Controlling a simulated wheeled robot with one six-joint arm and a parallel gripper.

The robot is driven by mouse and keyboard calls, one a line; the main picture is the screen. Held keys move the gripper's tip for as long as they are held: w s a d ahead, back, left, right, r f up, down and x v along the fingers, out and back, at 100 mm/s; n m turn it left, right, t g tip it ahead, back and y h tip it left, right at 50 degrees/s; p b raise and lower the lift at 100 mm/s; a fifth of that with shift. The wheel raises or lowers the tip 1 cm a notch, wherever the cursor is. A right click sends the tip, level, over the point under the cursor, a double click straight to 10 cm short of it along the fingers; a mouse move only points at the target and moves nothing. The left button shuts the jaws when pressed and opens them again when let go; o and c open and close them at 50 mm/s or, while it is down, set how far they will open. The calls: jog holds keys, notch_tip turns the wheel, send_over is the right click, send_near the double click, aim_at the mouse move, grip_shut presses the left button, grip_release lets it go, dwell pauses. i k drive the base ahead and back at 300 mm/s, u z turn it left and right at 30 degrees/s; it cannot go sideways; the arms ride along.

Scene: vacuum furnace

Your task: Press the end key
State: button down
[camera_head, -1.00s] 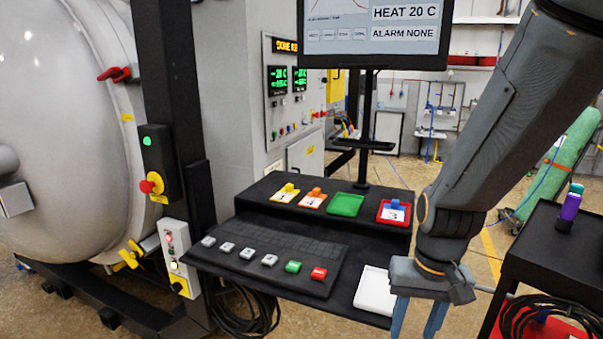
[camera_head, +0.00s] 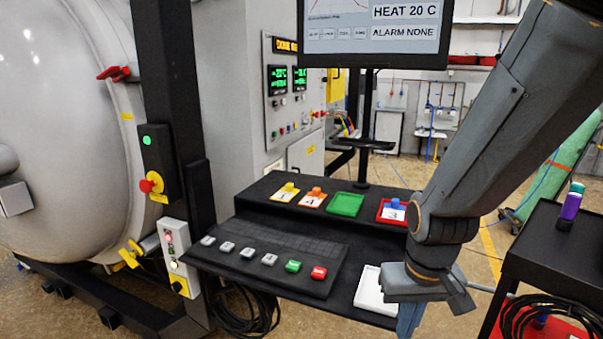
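A sloped black key panel (camera_head: 285,277) sits on the front shelf of the console. It carries a row of several white keys, then a green key (camera_head: 293,266) and a red key (camera_head: 319,272) at the right end. The key labels are too small to read, so I cannot tell which is the end key. My gripper (camera_head: 410,320) points down to the right of the red key, in front of the white tray, apart from the keys. Its blue fingers overlap in this view, and their tips are near the bottom edge of the picture.
A white tray (camera_head: 371,296) lies right of the keys. The shelf behind holds yellow and orange tagged pieces, a green tray (camera_head: 345,204) and a red tray (camera_head: 384,217). A monitor (camera_head: 375,35) stands above. A black cart (camera_head: 555,240) is at right.

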aim_at(318, 273)
jog(key=z, duration=1.5)
jog(key=k, duration=1.05)
jog(key=u, duration=1.25)
jog(key=i, duration=0.5)
jog(key=u, duration=0.1)
